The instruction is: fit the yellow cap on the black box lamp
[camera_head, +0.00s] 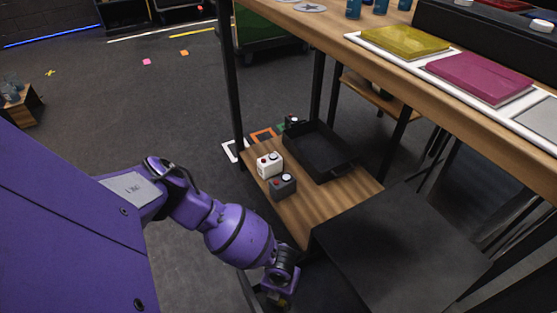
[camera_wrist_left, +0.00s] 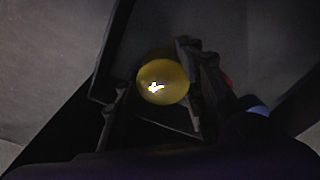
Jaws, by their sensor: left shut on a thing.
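My left gripper (camera_head: 279,297) is low at the bottom of the head view, below and in front of the low wooden shelf. In the left wrist view the gripper (camera_wrist_left: 160,95) is shut on the round, shiny yellow cap (camera_wrist_left: 162,82), one finger on each side. A dark grey box (camera_head: 283,187) with a red and a pale top piece stands on the shelf, up from the gripper. A smaller black box (camera_head: 293,122) with a white top stands farther back. I cannot tell which is the black box lamp. My right gripper is not in view.
A white box (camera_head: 269,166) with buttons stands beside the grey one on the wooden shelf (camera_head: 312,208). A black tray (camera_head: 320,152) lies behind them. A dark flat surface (camera_head: 400,245) is to the right. The tall table (camera_head: 340,50) stands above, with yellow and magenta pads.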

